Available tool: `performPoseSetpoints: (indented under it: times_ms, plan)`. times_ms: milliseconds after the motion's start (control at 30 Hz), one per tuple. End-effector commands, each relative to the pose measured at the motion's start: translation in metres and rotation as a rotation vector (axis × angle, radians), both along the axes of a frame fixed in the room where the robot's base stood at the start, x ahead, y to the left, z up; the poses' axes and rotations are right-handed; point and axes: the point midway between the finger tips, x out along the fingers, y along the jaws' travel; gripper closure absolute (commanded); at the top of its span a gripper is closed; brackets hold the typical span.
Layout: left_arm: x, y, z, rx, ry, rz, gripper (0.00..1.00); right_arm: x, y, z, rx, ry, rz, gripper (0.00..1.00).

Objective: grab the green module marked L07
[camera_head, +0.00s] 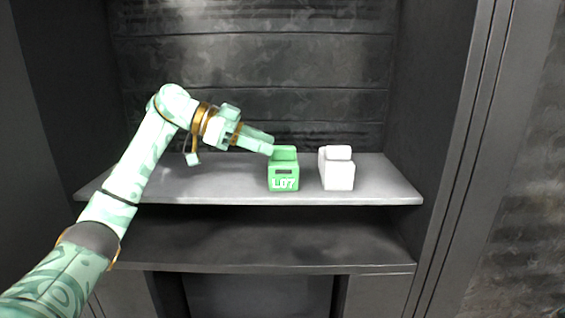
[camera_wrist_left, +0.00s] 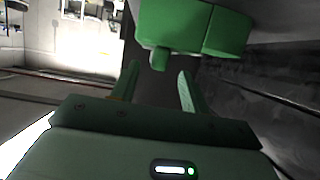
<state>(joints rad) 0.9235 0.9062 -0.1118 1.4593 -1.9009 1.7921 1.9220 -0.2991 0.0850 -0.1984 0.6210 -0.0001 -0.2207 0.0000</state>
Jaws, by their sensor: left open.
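The green module marked L07 (camera_head: 283,172) stands upright on the grey shelf (camera_head: 225,183), its label facing me. My left gripper (camera_head: 270,143) comes in from the left, with its fingertips at the upper left of the module. In the left wrist view the green module (camera_wrist_left: 185,25) is at the top, just beyond the two fingers of the gripper (camera_wrist_left: 158,80). The fingers are apart with nothing between them. I cannot tell whether a fingertip touches the module. My right gripper is not in view.
A white module (camera_head: 338,172) of similar shape stands just right of the green one, with a narrow gap between them. The shelf is bare to the left. A dark back wall and cabinet sides enclose it, and a lower ledge (camera_head: 270,245) runs beneath.

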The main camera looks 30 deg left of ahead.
Motion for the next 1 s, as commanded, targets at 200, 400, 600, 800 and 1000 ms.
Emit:
performPoseSetpoints:
  times_ms: [200, 400, 600, 800, 1000]
  plan:
    - [0.019, -0.027, -0.006, -0.003, 0.001, -0.004, 0.55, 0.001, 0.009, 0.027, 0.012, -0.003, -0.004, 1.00]
    - [0.027, -0.039, -0.017, 0.000, 0.001, -0.002, 0.55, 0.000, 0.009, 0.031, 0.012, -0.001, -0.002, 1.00]
    - [0.027, -0.039, -0.018, 0.000, 0.000, -0.001, 0.60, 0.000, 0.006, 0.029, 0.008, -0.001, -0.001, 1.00]
    - [0.027, -0.039, -0.018, 0.000, 0.000, -0.001, 1.00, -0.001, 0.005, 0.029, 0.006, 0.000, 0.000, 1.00]
    - [0.027, -0.039, -0.017, 0.000, -0.002, -0.002, 1.00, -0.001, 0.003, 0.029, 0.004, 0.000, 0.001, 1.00]
